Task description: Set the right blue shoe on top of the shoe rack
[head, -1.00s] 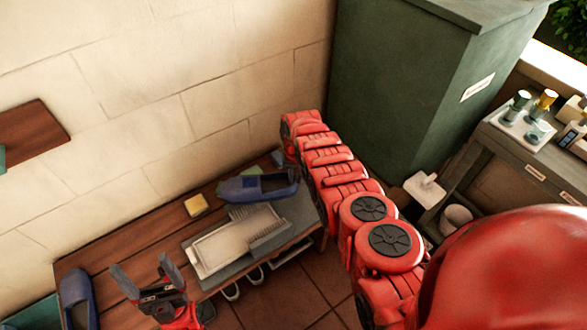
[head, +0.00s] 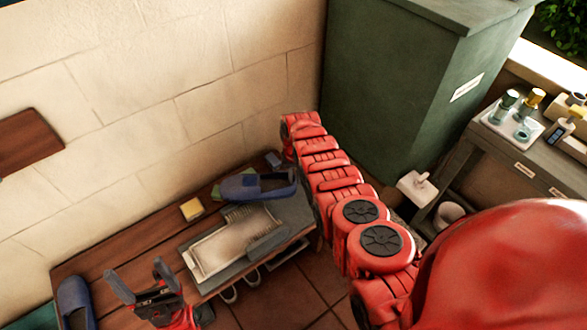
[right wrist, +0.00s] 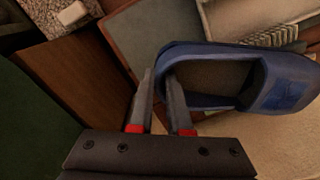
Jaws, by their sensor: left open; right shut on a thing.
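One blue shoe (head: 262,187) is over the back of the wooden slatted rack (head: 115,252), behind a pale ribbed tray. My right gripper (right wrist: 160,80) is shut on its heel edge, with one finger inside the opening and one outside. In the right wrist view the shoe (right wrist: 290,88) points right. I cannot tell whether its sole touches the surface below. In the head view my right arm hides most of that gripper. A second blue shoe (head: 74,302) lies at the rack's left end. My left gripper (head: 140,283) is open and empty above the rack's front edge.
A pale ribbed tray (head: 205,262) sits on a grey mat, and a yellow sponge (head: 191,209) lies on the boards. Pale shoes (head: 228,294) are underneath. A green cabinet (head: 400,90) stands at the back right. Bare boards lie left of the sponge.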

